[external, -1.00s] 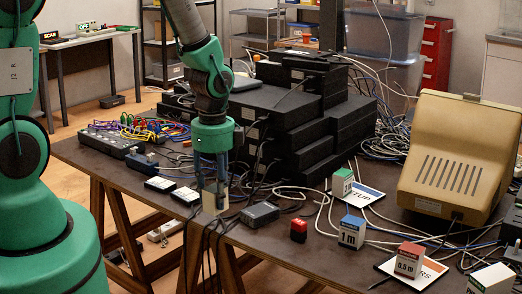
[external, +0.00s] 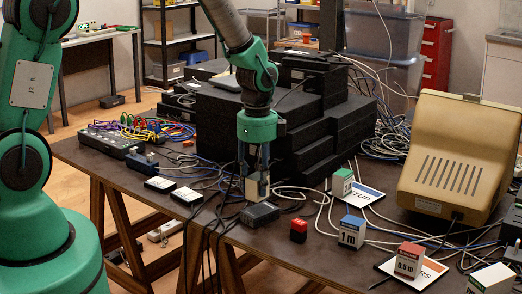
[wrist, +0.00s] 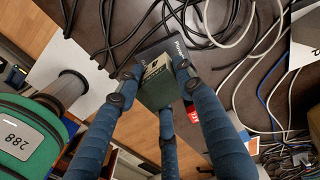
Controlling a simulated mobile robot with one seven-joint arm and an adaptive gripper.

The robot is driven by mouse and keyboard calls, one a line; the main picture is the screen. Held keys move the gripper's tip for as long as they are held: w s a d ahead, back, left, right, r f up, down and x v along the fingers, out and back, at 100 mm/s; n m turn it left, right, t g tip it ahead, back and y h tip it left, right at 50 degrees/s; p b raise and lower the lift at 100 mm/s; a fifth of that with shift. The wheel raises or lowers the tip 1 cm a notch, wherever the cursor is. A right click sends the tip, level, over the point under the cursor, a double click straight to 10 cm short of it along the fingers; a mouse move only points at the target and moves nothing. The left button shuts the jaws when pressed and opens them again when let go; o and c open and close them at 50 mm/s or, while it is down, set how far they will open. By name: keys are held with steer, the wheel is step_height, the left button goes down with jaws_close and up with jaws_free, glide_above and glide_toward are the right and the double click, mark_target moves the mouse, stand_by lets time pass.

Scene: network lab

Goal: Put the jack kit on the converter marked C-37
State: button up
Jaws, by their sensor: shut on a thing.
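My gripper (external: 256,190) is shut on a small box, which I take to be the jack kit (external: 252,188). The box is pale in the external view; in the wrist view it (wrist: 157,88) has a cream label on top and a dark green side, between my fingers. A dark grey converter (external: 260,215) lies on the table just below and in front of the box. In the wrist view this converter (wrist: 168,47) shows partly behind the box.
A red block (external: 298,230) stands right of the converter. Green (external: 341,184), blue (external: 352,232) and red (external: 408,260) topped boxes stand farther right near printed cards. Black stacked equipment (external: 300,120) rises behind my gripper. Loose cables cross the table.

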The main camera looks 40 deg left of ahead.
steer(key=shift+w, duration=0.1)
steer(key=shift+w, duration=0.2)
steer(key=shift+w+d+f+b, duration=0.15)
steer(key=shift+f+b, duration=0.55)
steer(key=shift+f, duration=1.05)
steer(key=shift+f, duration=0.1)
steer(key=o, duration=1.2)
steer(key=shift+o, duration=0.2)
step_height(320, 180, up, 12)
steer(key=p, duration=0.2)
steer(key=shift+p, duration=0.3)
